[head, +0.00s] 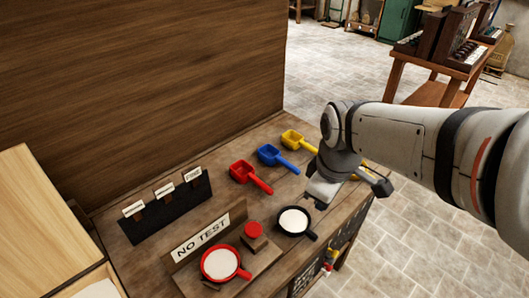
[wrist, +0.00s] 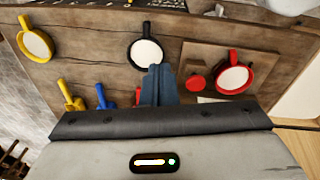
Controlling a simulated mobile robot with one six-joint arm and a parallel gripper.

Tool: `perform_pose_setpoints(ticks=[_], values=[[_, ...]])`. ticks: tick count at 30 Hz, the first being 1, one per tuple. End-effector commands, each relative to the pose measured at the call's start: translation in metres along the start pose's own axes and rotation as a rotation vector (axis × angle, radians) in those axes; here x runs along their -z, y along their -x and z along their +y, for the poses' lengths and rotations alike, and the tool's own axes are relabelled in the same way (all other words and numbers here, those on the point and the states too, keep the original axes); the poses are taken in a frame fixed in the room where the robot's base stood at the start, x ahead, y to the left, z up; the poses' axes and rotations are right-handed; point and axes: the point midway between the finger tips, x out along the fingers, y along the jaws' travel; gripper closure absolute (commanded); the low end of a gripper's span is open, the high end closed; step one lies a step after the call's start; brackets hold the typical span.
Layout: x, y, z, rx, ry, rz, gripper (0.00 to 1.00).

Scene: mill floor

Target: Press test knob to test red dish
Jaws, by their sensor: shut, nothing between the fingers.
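The red dish (head: 221,264) holds a white filling and sits on a wooden board in front of the "NO TEST" sign (head: 201,238). It also shows in the wrist view (wrist: 234,79). The round red test knob (head: 254,230) stands on the same board, behind and right of the dish; in the wrist view the knob (wrist: 195,83) is just right of my fingers. My gripper (head: 316,202) is shut and empty, pointing down, right of the knob and behind the black dish. Its fingers (wrist: 159,70) show closed together in the wrist view, apart from the knob.
A black dish (head: 294,221) with white filling stands between the knob and my gripper. Red (head: 249,175), blue (head: 277,157) and yellow (head: 297,140) scoops lie behind. A dark rack with labels (head: 166,212) is at left. A yellow dish (wrist: 37,45) shows in the wrist view.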

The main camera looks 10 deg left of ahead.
Motion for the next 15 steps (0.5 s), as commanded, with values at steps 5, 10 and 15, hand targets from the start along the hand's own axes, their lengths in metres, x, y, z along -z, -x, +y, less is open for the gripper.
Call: perform_pose_setpoints(ticks=[5,10,15], values=[[0.063,0.006,-0.016,0.056,0.581,-0.018,1.0],[0.109,0.005,-0.038,0.102,1.04,-0.021,1.0],[0.135,0.002,-0.055,0.13,1.315,-0.017,1.0]])
